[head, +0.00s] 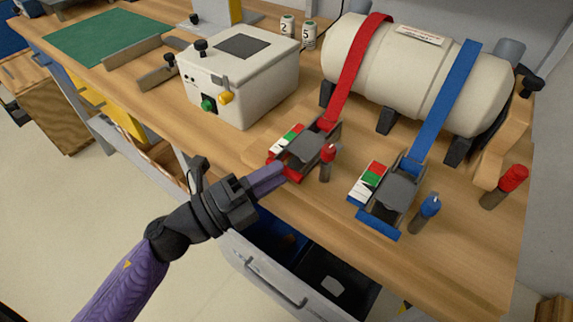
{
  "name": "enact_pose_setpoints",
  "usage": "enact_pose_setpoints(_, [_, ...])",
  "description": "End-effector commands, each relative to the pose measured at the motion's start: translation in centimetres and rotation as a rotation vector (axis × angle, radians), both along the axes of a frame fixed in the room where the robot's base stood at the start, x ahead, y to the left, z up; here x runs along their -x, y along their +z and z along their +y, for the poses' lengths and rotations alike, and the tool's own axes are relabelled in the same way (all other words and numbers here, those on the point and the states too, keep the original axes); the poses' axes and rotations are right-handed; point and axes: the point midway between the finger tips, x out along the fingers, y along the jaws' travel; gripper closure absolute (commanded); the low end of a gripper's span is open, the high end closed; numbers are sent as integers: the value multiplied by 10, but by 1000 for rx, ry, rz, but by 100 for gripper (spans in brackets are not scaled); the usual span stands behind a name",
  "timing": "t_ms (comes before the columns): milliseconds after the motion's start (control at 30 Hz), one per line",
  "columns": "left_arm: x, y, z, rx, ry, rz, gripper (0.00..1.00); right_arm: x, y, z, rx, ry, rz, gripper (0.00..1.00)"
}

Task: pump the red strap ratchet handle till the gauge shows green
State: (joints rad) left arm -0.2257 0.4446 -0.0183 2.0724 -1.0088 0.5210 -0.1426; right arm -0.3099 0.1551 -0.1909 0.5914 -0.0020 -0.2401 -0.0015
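The red strap (354,70) runs over a cream tank down to the red ratchet (304,148) on the wooden bench. A red bar (291,174) lies along the ratchet's near edge. Beside it is a gauge (286,141) with white, green and red areas; its pointer is too small to read. My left gripper (269,178) reaches in from the left, with its purple fingertips at the left end of the red bar. Whether they touch or grip it is unclear, as the fingers overlap into one shape. My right gripper is out of view.
A blue strap (447,88) and blue ratchet (389,194) stand to the right. Red-topped (327,160) and blue-topped (427,211) posts stand close to the ratchets. A white box (240,72) sits behind left. An open drawer (290,276) juts out below the bench edge.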

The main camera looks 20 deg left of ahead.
Motion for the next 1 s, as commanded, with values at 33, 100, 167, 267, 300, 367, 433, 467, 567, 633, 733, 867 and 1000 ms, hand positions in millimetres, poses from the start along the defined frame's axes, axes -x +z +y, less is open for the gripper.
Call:
enact_pose_setpoints(33, [-5, 3, -5, 1, -1, -3, 64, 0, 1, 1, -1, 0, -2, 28])
enact_pose_setpoints(100, [-11, 4, -10, 3, -1, 0, 64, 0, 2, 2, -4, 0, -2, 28])
enact_pose_setpoints(167, [-15, 4, -13, 1, 0, 0, 64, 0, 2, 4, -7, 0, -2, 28])
enact_pose_setpoints(267, [-18, 4, -16, 3, 0, 1, 64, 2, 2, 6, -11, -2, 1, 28])
enact_pose_setpoints(300, [-18, 4, -17, 4, 0, 2, 64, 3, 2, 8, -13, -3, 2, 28])
enact_pose_setpoints(367, [-18, 4, -17, 3, 0, 3, 64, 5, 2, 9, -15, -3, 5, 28])
enact_pose_setpoints(433, [-18, 4, -17, 3, 0, 3, 64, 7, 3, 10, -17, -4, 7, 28])
enact_pose_setpoints(467, [-18, 4, -17, 3, 0, 3, 64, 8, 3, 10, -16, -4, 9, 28])
enact_pose_setpoints(567, [-18, 4, -17, 3, 0, 3, 76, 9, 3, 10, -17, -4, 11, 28])
enact_pose_setpoints(633, [-18, 4, -17, 3, 0, 3, 91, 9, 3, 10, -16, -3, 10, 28])
enact_pose_setpoints(733, [-18, 4, -17, 3, 0, 3, 100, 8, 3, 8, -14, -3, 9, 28])
enact_pose_setpoints(867, [-18, 4, -17, 3, 1, 3, 100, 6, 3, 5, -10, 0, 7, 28])
enact_pose_setpoints(1000, [-18, 4, -17, 3, 1, 3, 100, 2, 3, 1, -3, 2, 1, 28])
